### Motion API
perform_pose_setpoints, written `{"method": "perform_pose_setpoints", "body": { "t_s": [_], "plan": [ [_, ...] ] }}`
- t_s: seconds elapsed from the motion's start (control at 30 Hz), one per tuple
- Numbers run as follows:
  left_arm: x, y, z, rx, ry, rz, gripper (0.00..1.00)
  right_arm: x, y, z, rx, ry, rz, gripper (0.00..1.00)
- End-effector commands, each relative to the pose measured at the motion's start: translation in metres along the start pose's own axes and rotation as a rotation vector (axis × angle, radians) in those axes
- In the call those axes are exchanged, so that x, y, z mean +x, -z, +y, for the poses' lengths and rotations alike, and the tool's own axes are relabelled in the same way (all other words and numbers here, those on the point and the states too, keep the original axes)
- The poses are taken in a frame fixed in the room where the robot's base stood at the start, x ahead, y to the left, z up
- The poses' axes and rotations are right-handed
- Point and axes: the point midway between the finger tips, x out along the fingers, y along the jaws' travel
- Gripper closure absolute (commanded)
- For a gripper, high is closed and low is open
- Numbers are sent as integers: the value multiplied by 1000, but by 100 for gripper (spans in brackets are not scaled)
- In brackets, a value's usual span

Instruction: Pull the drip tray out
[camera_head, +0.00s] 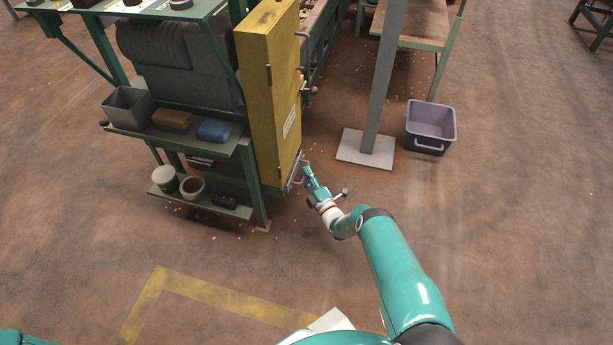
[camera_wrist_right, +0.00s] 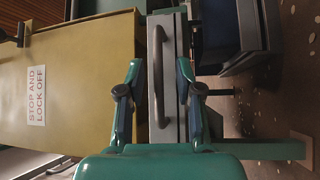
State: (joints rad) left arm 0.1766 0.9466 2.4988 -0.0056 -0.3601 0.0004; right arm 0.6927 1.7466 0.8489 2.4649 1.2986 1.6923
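The drip tray shows as a narrow grey front (camera_wrist_right: 168,125) with a curved dark bar handle (camera_wrist_right: 157,75) in the right wrist view. In the head view the tray front (camera_head: 294,172) is small, low beside the foot of the yellow cabinet. My right gripper (camera_wrist_right: 160,68) is open, one finger on each side of the handle, with gaps visible between fingers and bar. In the head view the right gripper (camera_head: 308,174) is right at the tray handle. The tray's body is hidden inside the machine. My left gripper is not in view.
The yellow cabinet (camera_head: 272,85) stands above the tray. A grey post on a pale base plate (camera_head: 362,150) and a purple bin (camera_head: 431,122) stand to the right. A green shelf (camera_head: 180,140) holds several items at left. The floor in front is clear.

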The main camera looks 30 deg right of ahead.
Motion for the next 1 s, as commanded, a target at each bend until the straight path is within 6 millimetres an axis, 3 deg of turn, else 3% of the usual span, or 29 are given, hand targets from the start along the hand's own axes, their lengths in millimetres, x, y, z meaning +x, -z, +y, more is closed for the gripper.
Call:
{"method": "perform_pose_setpoints", "body": {
  "t_s": [0.13,0.43,0.47,0.67,0.97,1.0],
  "plan": [
    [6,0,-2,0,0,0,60,11,0,0,0,-1,1,65],
    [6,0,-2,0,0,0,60,13,0,1,1,0,0,65],
    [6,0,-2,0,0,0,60,13,0,1,1,0,0,66],
    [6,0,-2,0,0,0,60,13,0,0,1,0,0,100],
    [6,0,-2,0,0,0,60,12,0,0,1,3,-1,100],
    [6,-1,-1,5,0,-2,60,13,-10,0,-2,1,-3,100]
  ]
}}
